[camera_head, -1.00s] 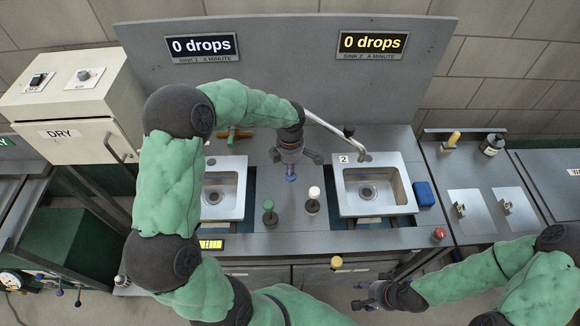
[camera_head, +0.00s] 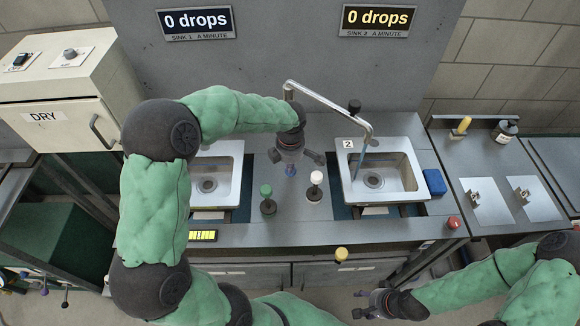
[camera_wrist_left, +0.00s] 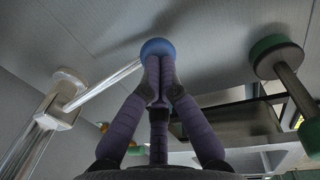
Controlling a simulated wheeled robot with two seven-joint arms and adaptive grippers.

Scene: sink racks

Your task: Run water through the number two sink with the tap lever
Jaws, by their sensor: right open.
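The number two sink (camera_head: 381,184) is the right basin, with a "2" plate on its rim. A chrome spout (camera_head: 335,106) with a black knob reaches over it. A thin bluish stream (camera_head: 360,164) runs from its end into the basin. My left gripper (camera_head: 290,168) is over the deck between the sinks. In the left wrist view its fingers (camera_wrist_left: 158,78) are together, with tips against the blue ball (camera_wrist_left: 158,47) of the chrome tap lever (camera_wrist_left: 104,80). Whether they press or merely touch it, I cannot tell. My right gripper (camera_head: 369,304) is open and empty at the lower front.
Green (camera_head: 267,190) and white (camera_head: 316,179) knobs stand on the deck in front of my left gripper. The sink 2 display (camera_head: 377,18) and the sink 1 display (camera_head: 196,20) both read 0 drops. A blue block (camera_head: 435,182) lies right of the sink. A red knob (camera_head: 453,222) stands nearby.

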